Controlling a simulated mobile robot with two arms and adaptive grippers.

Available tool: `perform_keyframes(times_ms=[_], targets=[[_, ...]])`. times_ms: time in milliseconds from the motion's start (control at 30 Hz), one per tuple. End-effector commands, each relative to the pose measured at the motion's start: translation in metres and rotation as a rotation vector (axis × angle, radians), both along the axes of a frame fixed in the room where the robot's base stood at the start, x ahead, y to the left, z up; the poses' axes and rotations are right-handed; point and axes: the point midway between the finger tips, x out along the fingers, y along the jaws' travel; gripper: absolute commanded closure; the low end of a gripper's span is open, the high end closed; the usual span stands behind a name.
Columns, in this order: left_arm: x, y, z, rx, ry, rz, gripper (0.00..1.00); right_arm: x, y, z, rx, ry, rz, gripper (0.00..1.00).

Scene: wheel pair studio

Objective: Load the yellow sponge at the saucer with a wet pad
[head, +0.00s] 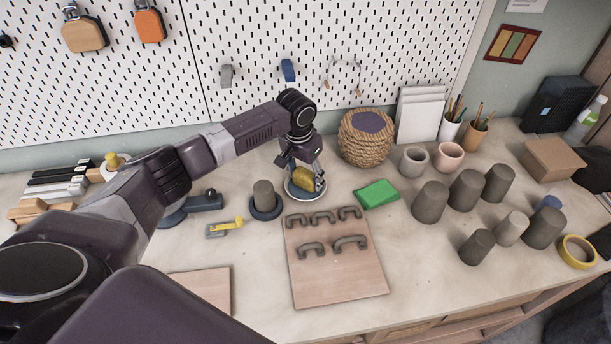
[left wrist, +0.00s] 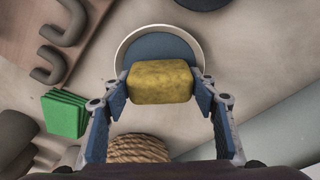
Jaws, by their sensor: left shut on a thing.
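The yellow sponge (head: 304,178) is between the fingers of my left gripper (head: 302,182), at the saucer. In the left wrist view the sponge (left wrist: 160,82) spans the gap between the blue fingertips of the left gripper (left wrist: 160,90), which is shut on it. The saucer (head: 293,193) has a pale rim and a blue-grey wet pad inside. In the left wrist view the pad (left wrist: 158,47) shows beyond the sponge, within the saucer's rim (left wrist: 121,52). The sponge covers part of the pad; I cannot tell whether they touch. My right gripper is not in view.
A board with several grey handles (head: 340,279) lies in front of the saucer. A green stack (head: 377,194) is to its right and a woven basket (head: 365,145) behind right. A grey cylinder (head: 264,193) on a dark round base stands close left. Several grey cups (head: 430,202) stand further right.

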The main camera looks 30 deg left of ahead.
Motion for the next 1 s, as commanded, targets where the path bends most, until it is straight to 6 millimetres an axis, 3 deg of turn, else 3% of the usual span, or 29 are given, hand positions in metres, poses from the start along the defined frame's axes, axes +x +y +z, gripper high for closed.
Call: perform_keyframes(times_ms=[1000], targets=[[-0.0005,-0.0001,-0.0015,-0.001,0.001,0.0,0.66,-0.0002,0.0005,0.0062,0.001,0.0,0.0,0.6]])
